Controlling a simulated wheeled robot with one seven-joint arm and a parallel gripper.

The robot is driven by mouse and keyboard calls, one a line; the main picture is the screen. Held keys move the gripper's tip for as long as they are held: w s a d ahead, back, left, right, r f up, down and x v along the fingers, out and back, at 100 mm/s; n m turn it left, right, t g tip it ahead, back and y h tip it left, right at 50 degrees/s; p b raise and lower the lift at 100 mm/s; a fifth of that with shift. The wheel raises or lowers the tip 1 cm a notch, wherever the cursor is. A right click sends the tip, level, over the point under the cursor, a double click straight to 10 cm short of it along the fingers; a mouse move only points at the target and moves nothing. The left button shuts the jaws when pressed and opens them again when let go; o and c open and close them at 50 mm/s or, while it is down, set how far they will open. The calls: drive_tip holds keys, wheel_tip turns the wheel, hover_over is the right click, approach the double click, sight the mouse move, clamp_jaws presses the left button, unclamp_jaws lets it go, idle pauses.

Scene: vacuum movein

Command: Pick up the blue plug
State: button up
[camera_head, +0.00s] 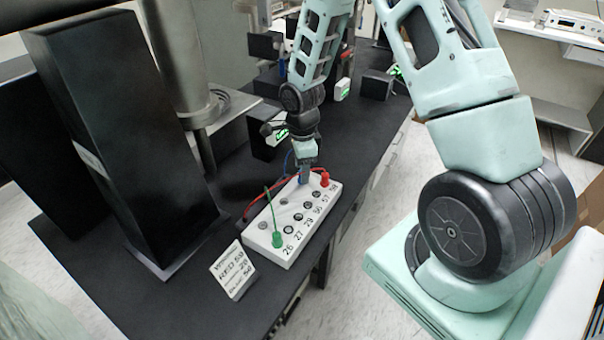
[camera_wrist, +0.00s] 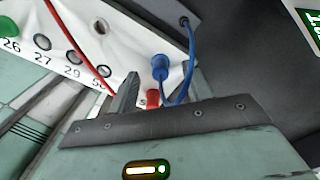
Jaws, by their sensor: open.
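The blue plug (camera_wrist: 160,68) shows in the wrist view with a blue wire looping from it. In the head view the blue plug (camera_head: 304,180) is a small patch just under my gripper (camera_head: 307,164), mostly hidden by it. My gripper (camera_wrist: 161,76) is open, its fingertips on either side of the blue plug with gaps still visible. It points down over the far right end of the white socket box (camera_head: 268,245). In the wrist view a red plug (camera_wrist: 152,98) sits close to the blue one, partly covered by my gripper's body.
A green plug (camera_head: 277,239) stands in the box's near end, and a red plug (camera_head: 325,179) at its far end. Red wires run behind the box. A lettered card (camera_head: 232,270) stands in front. A tall black block (camera_head: 120,140) stands left on the black bench (camera_head: 200,312).

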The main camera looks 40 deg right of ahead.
drive_tip(key=shift+f, duration=1.05)
drive_tip(key=c, duration=1)
drive_tip(key=shift+c, duration=0.2)
drive_tip(key=shift+r, duration=0.15)
